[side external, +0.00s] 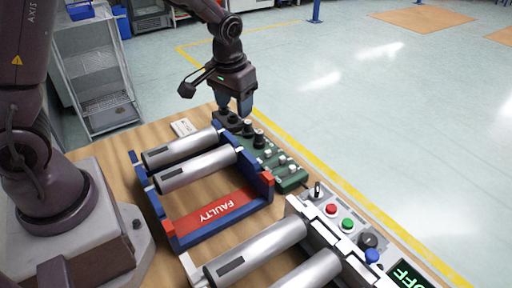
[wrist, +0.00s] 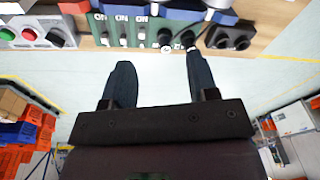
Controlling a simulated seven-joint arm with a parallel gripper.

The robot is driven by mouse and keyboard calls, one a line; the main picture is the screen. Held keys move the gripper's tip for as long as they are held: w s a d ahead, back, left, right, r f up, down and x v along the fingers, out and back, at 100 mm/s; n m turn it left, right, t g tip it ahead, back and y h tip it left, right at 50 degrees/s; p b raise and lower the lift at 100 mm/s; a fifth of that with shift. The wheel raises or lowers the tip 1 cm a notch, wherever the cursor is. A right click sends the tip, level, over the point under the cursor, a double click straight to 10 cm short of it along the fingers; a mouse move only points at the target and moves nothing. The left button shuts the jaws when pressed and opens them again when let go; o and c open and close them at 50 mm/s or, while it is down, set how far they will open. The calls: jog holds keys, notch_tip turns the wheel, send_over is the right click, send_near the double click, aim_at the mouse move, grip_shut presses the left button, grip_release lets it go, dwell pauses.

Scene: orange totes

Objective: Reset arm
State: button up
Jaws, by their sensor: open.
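My gripper (side external: 234,109) hangs pointing down near the far end of the wooden table (side external: 192,213) in the side view. It appears above or just beyond the green switch panel (side external: 262,152). In the wrist view my gripper (wrist: 158,60) has its two dark fingers wide apart with nothing between them. The green panel (wrist: 110,58) shows along the top of that view, with white switches marked ON and black knobs. The fingertips reach toward its lower edge in the picture. I cannot tell the exact gap between fingers and panel.
A blue rack with a red FAULTY plate (side external: 214,206) holds two metal cylinders (side external: 180,149). More cylinders (side external: 257,250) lie beside a grey control box (side external: 330,224) with coloured buttons. A white card (side external: 184,127) lies on the table.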

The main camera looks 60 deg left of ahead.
jog(key=s+d+r+m+t, duration=0.1)
jog(key=s+d+r+t, duration=0.1)
jog(key=s+r, duration=0.6)
jog(key=s+d+r+m+t, duration=0.2)
jog(key=s+r, duration=0.6)
jog(key=s, duration=0.1)
jog(key=shift+s+d+h, duration=0.35)
jog(key=shift+d+h, duration=0.05)
dwell(0.3)
